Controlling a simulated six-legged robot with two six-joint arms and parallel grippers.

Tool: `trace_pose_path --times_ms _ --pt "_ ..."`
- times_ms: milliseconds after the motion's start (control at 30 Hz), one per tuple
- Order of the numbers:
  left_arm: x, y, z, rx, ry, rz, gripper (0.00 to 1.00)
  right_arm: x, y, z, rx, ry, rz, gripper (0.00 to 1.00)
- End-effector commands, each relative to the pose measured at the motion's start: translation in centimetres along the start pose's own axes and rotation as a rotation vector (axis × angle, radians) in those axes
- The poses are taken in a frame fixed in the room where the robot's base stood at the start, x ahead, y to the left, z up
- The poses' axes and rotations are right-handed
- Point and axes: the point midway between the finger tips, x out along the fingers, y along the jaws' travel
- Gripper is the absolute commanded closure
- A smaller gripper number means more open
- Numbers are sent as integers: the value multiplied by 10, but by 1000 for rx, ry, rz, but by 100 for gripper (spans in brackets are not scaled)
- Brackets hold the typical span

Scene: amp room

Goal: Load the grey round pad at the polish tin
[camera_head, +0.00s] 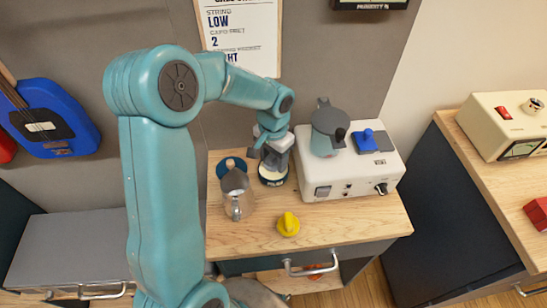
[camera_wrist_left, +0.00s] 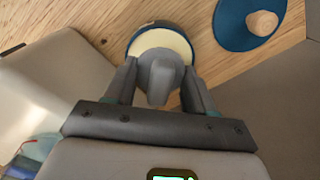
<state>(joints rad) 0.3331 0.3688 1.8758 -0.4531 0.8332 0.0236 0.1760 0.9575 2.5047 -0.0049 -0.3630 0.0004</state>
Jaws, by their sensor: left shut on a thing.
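The polish tin (camera_head: 273,178) is dark with a pale cream surface and stands open near the back of the wooden top. In the left wrist view the tin (camera_wrist_left: 172,39) shows behind the pad. My left gripper (camera_head: 272,153) is above the tin, pointing down. It is shut on the grey round pad (camera_wrist_left: 160,74) by its raised grip, with a finger on each side. The pad overlaps the cream surface in the wrist view; I cannot tell whether it touches. In the head view the pad is mostly hidden by the gripper. My right gripper is not in view.
A blue lid (camera_head: 231,164) with a wooden knob lies left of the tin. A metal pot (camera_head: 237,193) stands in front of it. A yellow knobbed piece (camera_head: 288,225) lies nearer. A white box (camera_head: 345,172) carries a dark-lidded jug (camera_head: 325,132) and blue piece (camera_head: 367,141).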

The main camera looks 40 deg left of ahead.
Motion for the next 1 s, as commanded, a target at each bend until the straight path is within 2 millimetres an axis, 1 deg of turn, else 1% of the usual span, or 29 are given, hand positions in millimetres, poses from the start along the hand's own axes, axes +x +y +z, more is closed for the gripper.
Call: trace_pose_path --times_ms 33,567,667,1000 --pt "-9 0 0 0 2 0 71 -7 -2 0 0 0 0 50" --pt "-56 0 -1 0 3 -1 71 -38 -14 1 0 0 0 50" --pt "-58 0 -1 0 3 -1 71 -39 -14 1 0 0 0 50" --pt "-57 0 0 0 3 -1 71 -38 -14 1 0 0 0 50"
